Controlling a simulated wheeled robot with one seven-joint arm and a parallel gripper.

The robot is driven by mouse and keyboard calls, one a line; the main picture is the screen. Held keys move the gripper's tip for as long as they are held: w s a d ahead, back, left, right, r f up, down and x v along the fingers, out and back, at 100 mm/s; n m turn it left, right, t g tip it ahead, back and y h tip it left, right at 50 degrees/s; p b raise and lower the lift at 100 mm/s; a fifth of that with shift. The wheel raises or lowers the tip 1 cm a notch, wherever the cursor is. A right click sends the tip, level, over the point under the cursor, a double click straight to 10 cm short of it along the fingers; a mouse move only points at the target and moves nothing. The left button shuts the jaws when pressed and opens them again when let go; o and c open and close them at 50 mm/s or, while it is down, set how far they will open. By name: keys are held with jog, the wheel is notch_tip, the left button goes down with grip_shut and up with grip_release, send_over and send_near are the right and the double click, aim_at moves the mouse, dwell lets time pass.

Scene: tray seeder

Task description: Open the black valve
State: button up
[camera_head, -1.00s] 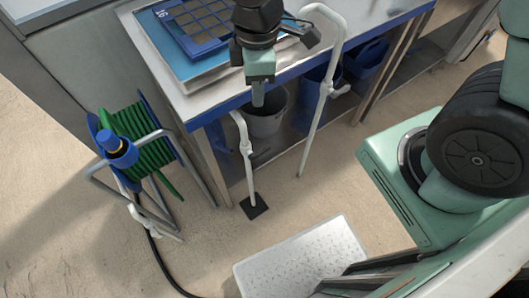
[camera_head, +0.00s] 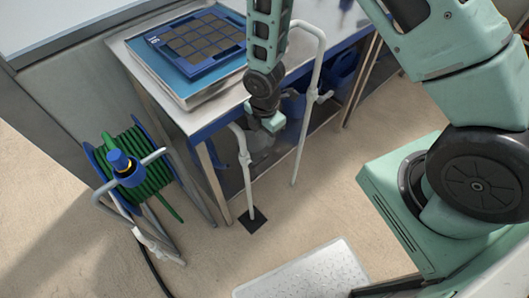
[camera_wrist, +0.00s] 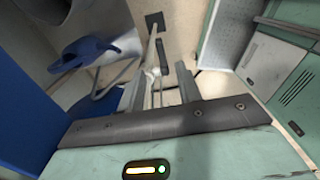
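A white standpipe (camera_head: 247,180) rises from a black base plate (camera_head: 252,219) in front of the workbench. A pale fitting (camera_head: 245,157) sits partway up it. My gripper (camera_head: 264,138) is low in front of the bench, just right of the pipe's upper part. In the wrist view my gripper (camera_wrist: 160,84) is open, its two fingers apart. The pipe (camera_wrist: 152,48) runs from the base plate (camera_wrist: 154,20) toward the gap between them. A dark bar (camera_wrist: 163,54) shows beside the pipe. I cannot tell whether it is the black valve. Contact is unclear.
The workbench (camera_head: 190,120) carries a blue seed tray (camera_head: 195,45). A second white pipe (camera_head: 305,120) stands right of my gripper. A green hose reel (camera_head: 145,170) stands at left, and a metal step plate (camera_head: 300,273) lies in front. Blue watering cans (camera_head: 342,68) are under the bench.

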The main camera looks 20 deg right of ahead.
aim_at(264, 155)
notch_tip(264, 155, down, 10)
jog(key=shift+r, duration=0.1)
dwell(0.4)
grip_shut()
